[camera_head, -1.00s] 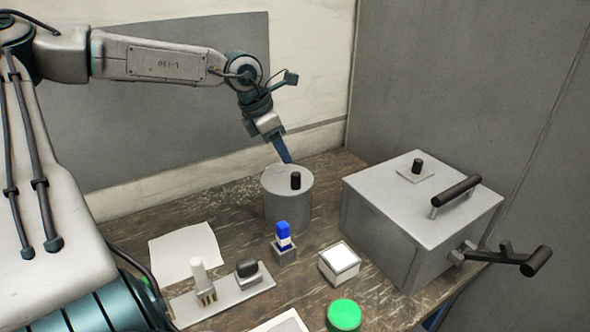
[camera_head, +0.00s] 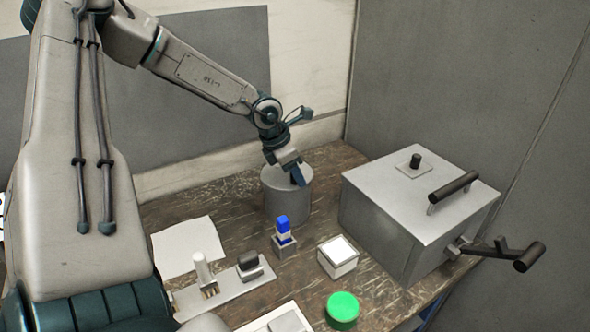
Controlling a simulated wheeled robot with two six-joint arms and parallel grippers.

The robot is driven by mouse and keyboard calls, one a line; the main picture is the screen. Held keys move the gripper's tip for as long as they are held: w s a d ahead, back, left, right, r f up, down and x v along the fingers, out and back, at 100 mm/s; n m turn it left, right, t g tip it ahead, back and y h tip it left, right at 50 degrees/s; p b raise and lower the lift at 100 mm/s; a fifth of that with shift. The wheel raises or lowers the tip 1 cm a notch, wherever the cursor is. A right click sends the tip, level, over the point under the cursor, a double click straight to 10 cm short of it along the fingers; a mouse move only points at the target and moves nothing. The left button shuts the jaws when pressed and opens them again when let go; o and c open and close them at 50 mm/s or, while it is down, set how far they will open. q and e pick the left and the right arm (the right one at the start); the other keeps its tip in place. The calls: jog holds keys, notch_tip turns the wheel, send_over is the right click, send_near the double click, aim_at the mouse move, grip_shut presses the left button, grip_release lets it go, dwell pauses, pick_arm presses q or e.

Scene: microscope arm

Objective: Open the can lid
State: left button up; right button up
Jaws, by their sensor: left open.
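The can (camera_head: 287,203) is a grey metal cylinder standing upright towards the back of the table. Its flat lid (camera_head: 280,178) lies on top, and its dark knob is hidden behind my gripper. My left gripper (camera_head: 298,180) is open and comes down over the lid, its blue fingers around or just in front of where the knob sits; I cannot tell whether they touch it. My right gripper is not in view.
A large grey metal box (camera_head: 400,215) with dark handles stands right of the can. In front are a blue-topped item (camera_head: 283,229), a white-topped box (camera_head: 338,256), a green cylinder (camera_head: 342,309) and a tray (camera_head: 230,287). White paper (camera_head: 184,245) lies left.

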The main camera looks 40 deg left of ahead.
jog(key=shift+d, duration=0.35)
pick_arm(q)
grip_shut()
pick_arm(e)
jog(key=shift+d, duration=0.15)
pick_arm(q)
jog(key=shift+r, duration=0.15)
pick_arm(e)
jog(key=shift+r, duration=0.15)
